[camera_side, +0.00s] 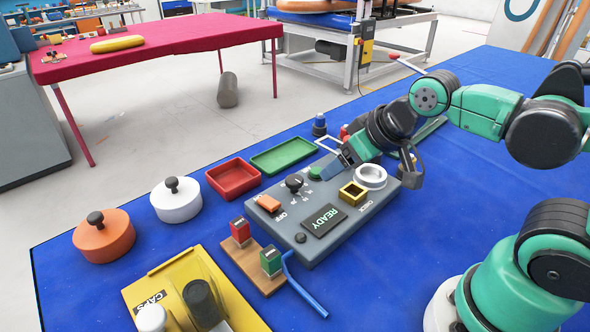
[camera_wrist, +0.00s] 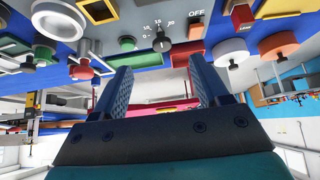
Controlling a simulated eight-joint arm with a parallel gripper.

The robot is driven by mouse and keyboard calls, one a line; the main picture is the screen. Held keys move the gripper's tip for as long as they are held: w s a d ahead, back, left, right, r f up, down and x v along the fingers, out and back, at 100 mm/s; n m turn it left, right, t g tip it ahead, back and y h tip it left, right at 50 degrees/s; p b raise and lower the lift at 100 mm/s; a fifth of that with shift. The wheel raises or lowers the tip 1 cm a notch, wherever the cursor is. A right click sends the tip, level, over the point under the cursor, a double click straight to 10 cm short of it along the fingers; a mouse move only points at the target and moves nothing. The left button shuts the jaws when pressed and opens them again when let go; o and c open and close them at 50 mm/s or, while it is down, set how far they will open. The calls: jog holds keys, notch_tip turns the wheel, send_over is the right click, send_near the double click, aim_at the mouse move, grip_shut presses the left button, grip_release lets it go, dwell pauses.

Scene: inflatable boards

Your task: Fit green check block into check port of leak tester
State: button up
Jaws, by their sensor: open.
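The green check block (camera_side: 271,262) stands on a wooden stand beside a red block (camera_side: 240,231), left of the tester. The grey leak tester (camera_side: 300,258) has a lit READY panel and a CHECK label. Its square yellow-rimmed port (camera_side: 353,192) by that label appears empty; it also shows in the wrist view (camera_wrist: 98,10). My gripper (camera_side: 337,165) is above the tester's back edge, away from the green block. In the wrist view my gripper (camera_wrist: 160,75) has its two blue fingers spread, with nothing held between them.
A white ring (camera_side: 371,177), a black dial (camera_side: 295,183) and an orange switch (camera_side: 268,203) rise from the tester. A red tray (camera_side: 233,178) and green tray (camera_side: 283,155) lie behind. A yellow caps holder (camera_side: 160,285) stands front left.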

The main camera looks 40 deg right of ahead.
dwell(0.3)
jog(key=g, duration=0.7)
send_over(270, 252)
notch_tip(270, 252, down, 4)
jog(key=shift+d+f, duration=0.15)
jog(key=shift+f, duration=0.1)
jog(key=shift+a+f, duration=0.2)
jog(key=shift+f, duration=2.75)
grip_shut()
